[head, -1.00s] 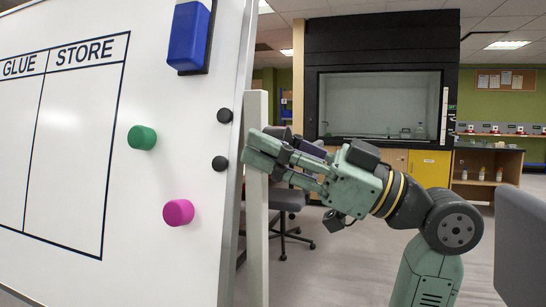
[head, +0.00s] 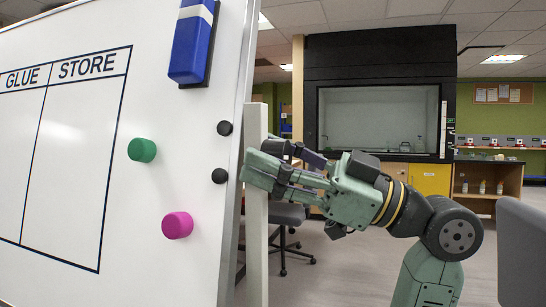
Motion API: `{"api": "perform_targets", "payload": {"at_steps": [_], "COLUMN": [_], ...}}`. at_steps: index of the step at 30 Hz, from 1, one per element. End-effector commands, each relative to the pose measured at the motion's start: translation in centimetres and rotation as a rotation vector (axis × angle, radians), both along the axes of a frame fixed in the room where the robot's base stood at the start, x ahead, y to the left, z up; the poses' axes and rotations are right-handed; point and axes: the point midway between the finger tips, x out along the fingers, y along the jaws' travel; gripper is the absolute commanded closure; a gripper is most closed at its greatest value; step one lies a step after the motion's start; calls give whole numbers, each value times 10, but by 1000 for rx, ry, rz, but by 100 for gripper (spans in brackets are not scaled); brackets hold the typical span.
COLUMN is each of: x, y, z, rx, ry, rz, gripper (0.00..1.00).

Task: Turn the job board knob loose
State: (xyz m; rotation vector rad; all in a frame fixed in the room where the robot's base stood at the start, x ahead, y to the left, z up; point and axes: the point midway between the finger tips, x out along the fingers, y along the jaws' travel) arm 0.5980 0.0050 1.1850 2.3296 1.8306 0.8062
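The job board (head: 60,200) is a large whiteboard on the left with "GLUE" and "STORE" columns. Its metal edge stands beside a pale upright post (head: 256,240). My gripper (head: 262,166) reaches in from the right, its green fingertips at the post, close to the board's edge. A dark rounded piece (head: 280,148) shows by the upper finger. It may be the knob, but I cannot tell whether it is part of my gripper. The finger gap is hidden from this side, so I cannot see whether anything is held.
On the board are a green magnet (head: 142,150), a pink magnet (head: 177,225), two black round pieces (head: 224,128) and a blue eraser (head: 193,45). An office chair (head: 288,215) stands behind the post; a grey panel (head: 522,250) is at right.

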Motion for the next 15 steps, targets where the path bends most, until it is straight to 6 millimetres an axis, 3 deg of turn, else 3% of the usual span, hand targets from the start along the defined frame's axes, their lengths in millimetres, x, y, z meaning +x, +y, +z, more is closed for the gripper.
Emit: {"api": "perform_targets", "payload": {"at_steps": [11,15], "x": [0,-1], "y": [-1,-13], "z": [0,-4], "rx": [1,3], "ry": [1,2], "rz": [0,-3], "gripper": [42,42]}}
